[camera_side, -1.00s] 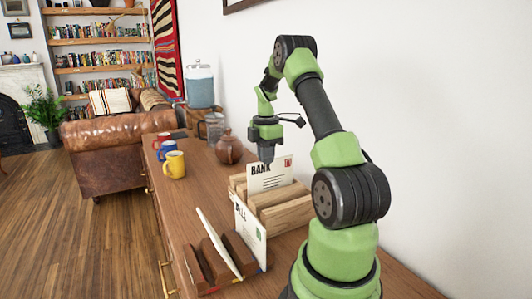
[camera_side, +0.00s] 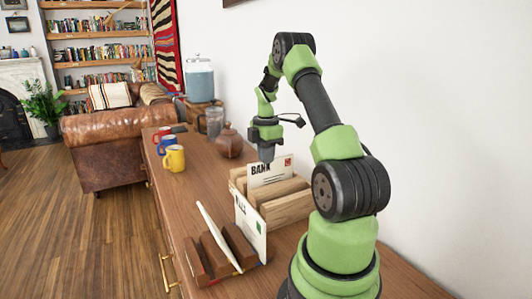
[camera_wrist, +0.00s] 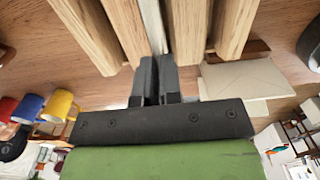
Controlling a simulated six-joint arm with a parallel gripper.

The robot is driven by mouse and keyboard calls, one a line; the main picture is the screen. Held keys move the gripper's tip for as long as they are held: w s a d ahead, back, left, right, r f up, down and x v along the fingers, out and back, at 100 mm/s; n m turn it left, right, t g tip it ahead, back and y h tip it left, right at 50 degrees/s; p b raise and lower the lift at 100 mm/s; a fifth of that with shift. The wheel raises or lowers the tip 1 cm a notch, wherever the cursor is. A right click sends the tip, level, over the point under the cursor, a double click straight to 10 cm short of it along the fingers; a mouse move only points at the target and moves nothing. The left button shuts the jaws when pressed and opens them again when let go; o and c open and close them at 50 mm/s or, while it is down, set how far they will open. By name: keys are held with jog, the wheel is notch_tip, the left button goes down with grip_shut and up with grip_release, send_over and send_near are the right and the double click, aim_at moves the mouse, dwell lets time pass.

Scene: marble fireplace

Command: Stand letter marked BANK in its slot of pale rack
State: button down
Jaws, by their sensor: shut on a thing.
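The letter marked BANK (camera_side: 271,171) is white with a red stamp and stands upright in the far part of the pale rack (camera_side: 288,213). My gripper (camera_side: 266,154) is shut on its top edge from above. The rack's front slats hide the letter's lower part, so I cannot tell if it touches the bottom. In the wrist view, my gripper's fingers (camera_wrist: 154,80) hold the thin letter (camera_wrist: 152,25) edge-on between the pale slats of the rack (camera_wrist: 105,25).
A darker brown rack (camera_side: 217,262) in front holds other upright letters (camera_side: 250,225). A brown round pot (camera_side: 229,142) stands behind the pale rack. Mugs (camera_side: 174,159) stand farther left, and a drink dispenser (camera_side: 199,80) is at the back.

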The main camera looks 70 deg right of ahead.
jog(key=shift+f, duration=0.95)
jog(key=c, duration=1.2)
grip_release()
jog(key=shift+r, duration=4.5)
